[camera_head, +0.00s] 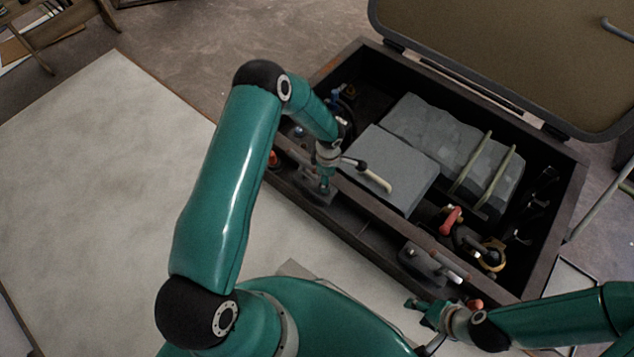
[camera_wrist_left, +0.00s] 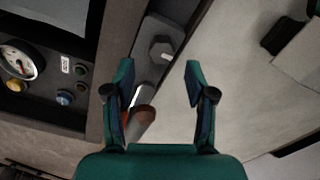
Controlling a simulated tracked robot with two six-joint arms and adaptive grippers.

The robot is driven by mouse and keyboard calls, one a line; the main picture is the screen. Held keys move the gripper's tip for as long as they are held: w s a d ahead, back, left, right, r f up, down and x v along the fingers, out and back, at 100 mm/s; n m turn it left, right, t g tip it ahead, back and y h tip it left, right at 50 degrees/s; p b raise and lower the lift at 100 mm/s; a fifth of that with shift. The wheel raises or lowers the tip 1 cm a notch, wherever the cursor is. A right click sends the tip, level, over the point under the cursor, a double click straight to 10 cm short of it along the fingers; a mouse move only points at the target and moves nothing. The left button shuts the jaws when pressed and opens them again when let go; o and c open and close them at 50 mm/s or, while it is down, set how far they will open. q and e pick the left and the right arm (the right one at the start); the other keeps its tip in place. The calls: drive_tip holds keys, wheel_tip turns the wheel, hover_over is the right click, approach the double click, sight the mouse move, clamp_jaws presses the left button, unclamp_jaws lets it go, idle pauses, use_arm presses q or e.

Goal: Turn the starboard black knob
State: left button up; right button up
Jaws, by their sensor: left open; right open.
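I cannot make out for certain which part is the starboard black knob. Small dark fittings (camera_head: 543,178) sit along the right inner wall of the open box (camera_head: 345,205) in the head view. My left gripper (camera_wrist_left: 160,74) is open over the box's near rim, with a grey hex-headed fitting (camera_wrist_left: 161,49) seen between and beyond its fingertips. A cylinder with an orange-brown end (camera_wrist_left: 141,115) shows beside its left finger. In the head view my left gripper (camera_head: 325,186) is partly hidden by its own wrist. My right gripper (camera_head: 422,322) is open and low, outside the box's near right corner.
The box holds a grey slab (camera_head: 388,160), a rough grey block (camera_head: 425,135) under pale straps, and a red-handled part (camera_head: 451,220). Its lid (camera_head: 520,55) stands open behind. A panel with a gauge (camera_wrist_left: 18,60) and coloured buttons shows in the left wrist view. The pale surface (camera_head: 100,190) at left is clear.

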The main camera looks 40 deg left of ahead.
use_arm(q)
wheel_tip(320, 180, down, 5)
drive_tip(key=shift+f+b, duration=0.2)
drive_tip(key=shift+b, duration=0.45)
